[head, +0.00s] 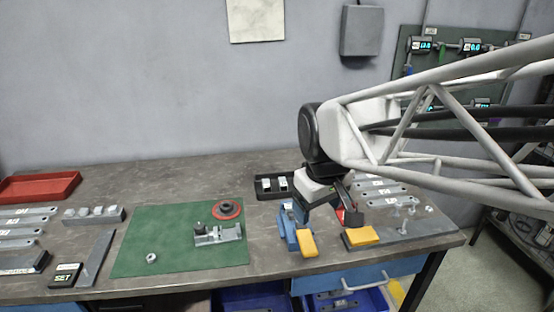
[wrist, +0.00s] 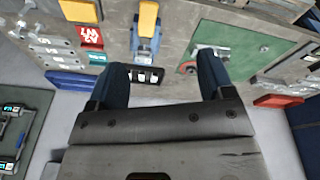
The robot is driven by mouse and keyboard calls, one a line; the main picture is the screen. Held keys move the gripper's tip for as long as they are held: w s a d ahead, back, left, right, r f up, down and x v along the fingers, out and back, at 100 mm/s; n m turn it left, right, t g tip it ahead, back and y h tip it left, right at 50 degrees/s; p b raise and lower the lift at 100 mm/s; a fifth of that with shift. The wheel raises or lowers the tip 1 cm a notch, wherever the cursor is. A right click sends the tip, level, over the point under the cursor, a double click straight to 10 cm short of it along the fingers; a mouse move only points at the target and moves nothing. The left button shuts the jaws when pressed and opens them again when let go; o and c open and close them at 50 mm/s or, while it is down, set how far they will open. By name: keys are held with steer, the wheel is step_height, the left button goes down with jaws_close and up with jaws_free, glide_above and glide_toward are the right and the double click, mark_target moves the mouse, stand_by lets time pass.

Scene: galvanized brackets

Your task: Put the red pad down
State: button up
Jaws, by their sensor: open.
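The red pad (wrist: 89,36), a small flat block with white lettering, lies on the bench in the upper left of the wrist view. In the head view only a red bit (head: 340,216) shows beside my gripper, mostly hidden behind it. My gripper (head: 326,213) is above the right part of the bench, its jaws apart. In the wrist view my gripper's two dark blue fingers (wrist: 164,72) stand wide with nothing held between them. The red pad is outside the fingers, to their left in that view.
A blue clamp with a yellow end (head: 306,243) and another yellow piece (head: 360,236) stand near the front edge. A black holder (head: 264,193) is behind. A green mat (head: 140,245) carries a fixture and a red ring (head: 227,209). A red tray (head: 38,186) is far left.

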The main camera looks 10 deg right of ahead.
steer(key=s+d+f+m, duration=0.2)
steer(key=s+m, duration=0.2)
steer(key=s, duration=0.6)
steer(key=shift+s+d+t, duration=0.15)
steer(key=shift+d+t, duration=0.05)
steer(key=shift+t, duration=0.1)
steer(key=shift+c, duration=0.4)
steer(key=shift+c, duration=0.7)
steer(key=shift+m, duration=0.3)
